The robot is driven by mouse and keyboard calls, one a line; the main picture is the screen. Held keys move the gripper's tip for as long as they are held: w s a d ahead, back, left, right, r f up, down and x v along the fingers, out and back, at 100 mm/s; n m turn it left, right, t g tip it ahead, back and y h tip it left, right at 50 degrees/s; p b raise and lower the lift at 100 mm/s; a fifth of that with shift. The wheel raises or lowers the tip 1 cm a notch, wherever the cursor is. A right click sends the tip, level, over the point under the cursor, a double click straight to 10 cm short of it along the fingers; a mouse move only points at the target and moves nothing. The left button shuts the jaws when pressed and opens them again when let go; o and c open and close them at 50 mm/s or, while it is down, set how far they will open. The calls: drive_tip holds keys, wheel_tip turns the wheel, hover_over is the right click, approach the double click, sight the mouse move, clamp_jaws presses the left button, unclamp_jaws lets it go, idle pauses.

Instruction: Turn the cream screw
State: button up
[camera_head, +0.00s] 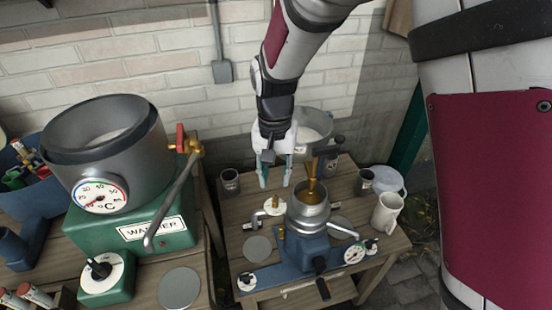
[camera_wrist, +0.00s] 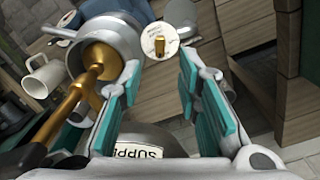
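I take the cream screw to be the small brass knob on a round cream plate (camera_head: 275,206), at the left rear of the blue separator (camera_head: 265,278). In the wrist view the brass knob (camera_wrist: 160,45) stands out from its plate, just past my fingertips. My gripper (camera_head: 276,180) points down above and behind the plate. In the wrist view my gripper (camera_wrist: 158,68) is open, with teal pads apart and nothing between them. The separator's metal bowl (camera_head: 306,215) is right of the knob in the head view and left of it in the wrist view (camera_wrist: 128,42).
A brass spout (camera_head: 312,185) comes down into the bowl, close to my gripper. A grey supply bowl (camera_head: 313,121) stands behind. A dark cup (camera_head: 229,182) is at left, a white mug (camera_head: 387,211) at right. The green warmer (camera_head: 130,228) fills the left table.

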sight(275, 199)
wheel_tip(275, 199, down, 8)
drive_tip(key=shift+r+b, duration=0.25)
drive_tip(key=shift+b, duration=0.05)
clamp_jaws()
